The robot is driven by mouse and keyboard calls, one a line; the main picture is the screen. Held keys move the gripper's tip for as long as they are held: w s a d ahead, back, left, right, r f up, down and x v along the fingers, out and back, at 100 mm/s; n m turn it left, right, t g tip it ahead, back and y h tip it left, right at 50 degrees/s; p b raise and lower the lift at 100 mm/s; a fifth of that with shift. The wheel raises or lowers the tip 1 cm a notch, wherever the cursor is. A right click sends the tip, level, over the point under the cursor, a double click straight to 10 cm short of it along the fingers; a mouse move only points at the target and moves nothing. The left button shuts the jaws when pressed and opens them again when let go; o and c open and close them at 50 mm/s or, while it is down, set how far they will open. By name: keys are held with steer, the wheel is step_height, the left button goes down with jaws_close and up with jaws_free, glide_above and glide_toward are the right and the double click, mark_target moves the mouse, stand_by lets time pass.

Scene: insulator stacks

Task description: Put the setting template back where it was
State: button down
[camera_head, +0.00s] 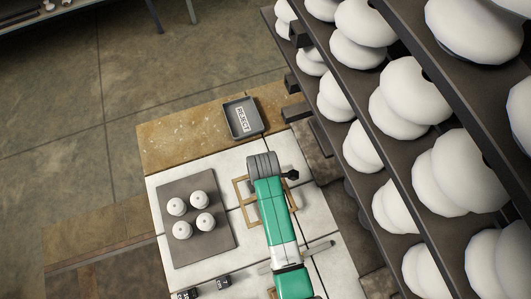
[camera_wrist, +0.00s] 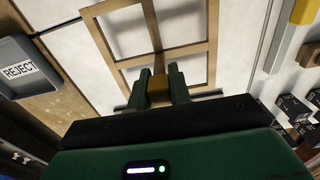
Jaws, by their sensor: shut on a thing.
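The setting template is a flat tan frame with crossbars. In the head view the template (camera_head: 240,188) shows on both sides of my arm, over the white tabletop, its middle hidden. In the wrist view the template (camera_wrist: 177,51) extends away from my gripper (camera_wrist: 160,84). The two green fingers are shut on a tan-yellow block at its near edge. In the head view my wrist hides the fingertips. I cannot tell whether the template touches the tabletop or is held just above it.
A grey REJECT tray (camera_head: 243,118) sits at the table's far edge. A dark plate (camera_head: 215,250) with several white insulators lies left. Small black blocks (camera_head: 222,282) are near the front. A rack (camera_head: 390,100) of large white insulators stands close on the right.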

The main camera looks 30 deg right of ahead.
steer(key=shift+f+b, duration=0.35)
steer(key=shift+f, duration=1.6)
steer(key=shift+f, duration=0.1)
steer(key=c, duration=1.3)
jaws_free()
step_height(320, 180, up, 12)
steer(key=shift+r+p, duration=0.15)
steer(key=shift+p, duration=0.9)
